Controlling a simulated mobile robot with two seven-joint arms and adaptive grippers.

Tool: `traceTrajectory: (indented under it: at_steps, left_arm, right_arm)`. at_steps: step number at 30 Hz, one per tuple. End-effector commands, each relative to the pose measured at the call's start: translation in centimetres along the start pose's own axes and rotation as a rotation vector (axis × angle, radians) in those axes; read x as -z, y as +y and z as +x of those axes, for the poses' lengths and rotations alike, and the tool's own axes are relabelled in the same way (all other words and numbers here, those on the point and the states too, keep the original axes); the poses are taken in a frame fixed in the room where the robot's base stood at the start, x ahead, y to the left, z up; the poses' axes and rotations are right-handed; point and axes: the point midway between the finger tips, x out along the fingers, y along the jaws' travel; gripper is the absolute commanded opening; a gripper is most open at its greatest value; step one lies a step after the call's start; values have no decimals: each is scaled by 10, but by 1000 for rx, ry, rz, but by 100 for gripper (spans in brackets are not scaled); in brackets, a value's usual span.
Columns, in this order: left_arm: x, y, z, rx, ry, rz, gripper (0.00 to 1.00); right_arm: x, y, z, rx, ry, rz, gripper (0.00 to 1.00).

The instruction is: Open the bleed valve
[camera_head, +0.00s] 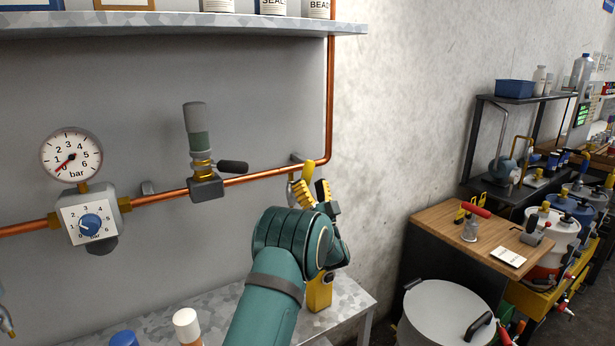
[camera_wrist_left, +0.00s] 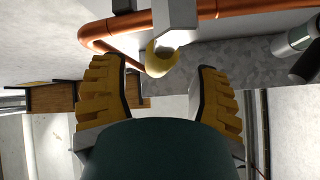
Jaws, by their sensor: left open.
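A valve fitting (camera_head: 205,184) sits on the copper pipe, with a brass neck and a grey-and-green cylinder above. Its black lever (camera_head: 232,166) points right, roughly along the pipe. My left gripper (camera_head: 308,180) is open, its yellow fingers raised near the pipe's bend, right of and apart from this lever. In the left wrist view the open left gripper (camera_wrist_left: 160,98) has a rounded yellow piece (camera_wrist_left: 161,58) beyond and between its fingers, beside a grey block on the pipe. I cannot tell what this piece belongs to. My right gripper is in neither view.
A pressure gauge (camera_head: 72,156) and regulator dial (camera_head: 90,224) sit left on the pipe (camera_head: 255,176). A shelf (camera_head: 170,24) runs above. A grey bench top (camera_head: 345,302) lies below, with bottles near its front. A wooden table (camera_head: 440,222) and a lidded drum (camera_head: 445,310) stand right.

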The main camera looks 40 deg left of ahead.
Motion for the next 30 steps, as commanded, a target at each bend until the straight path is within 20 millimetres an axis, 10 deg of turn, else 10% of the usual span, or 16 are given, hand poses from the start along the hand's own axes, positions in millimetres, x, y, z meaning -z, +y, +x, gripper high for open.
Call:
traceTrajectory:
  at_steps: [9, 30]
  left_arm:
    - [0, 0, -38, 0, 0, 0, 61]
    - [0, 0, -40, 1, 0, 0, 61]
  right_arm:
    - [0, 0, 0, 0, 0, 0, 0]
    - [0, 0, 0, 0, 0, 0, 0]
